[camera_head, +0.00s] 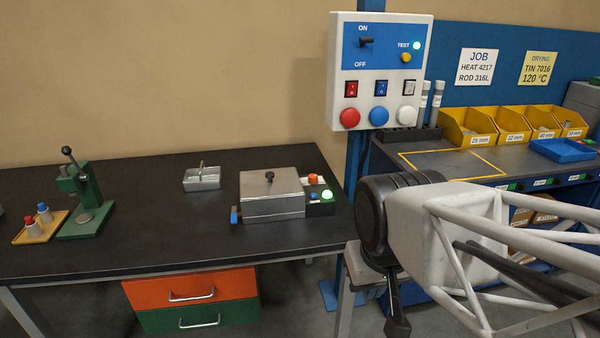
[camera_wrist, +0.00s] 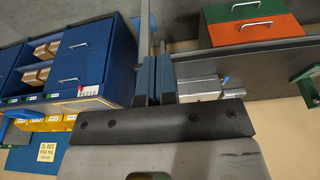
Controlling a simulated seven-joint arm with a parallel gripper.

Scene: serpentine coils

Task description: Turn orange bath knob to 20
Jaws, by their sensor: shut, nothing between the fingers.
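The orange bath knob (camera_head: 313,179) is small and sits on the dark control panel at the right end of the metal bath (camera_head: 271,207). Its scale and pointer are too small to read. A lit green light (camera_head: 327,195) and a small blue button (camera_head: 313,196) are beside it. My gripper (camera_head: 397,325) hangs pointing down in front of the bench's right end, well apart from the knob. Its fingers are shut and empty; they also show in the wrist view (camera_wrist: 154,62). The bath (camera_wrist: 199,88) is partly visible there behind the gripper; the knob cannot be made out.
A white switch box (camera_head: 381,70) stands above the bench's right end. A small metal tray (camera_head: 202,178) lies left of the bath, and a green press (camera_head: 86,205) stands farther left. Yellow bins (camera_head: 468,128) line the right bench. The black bench top has free room left of the bath.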

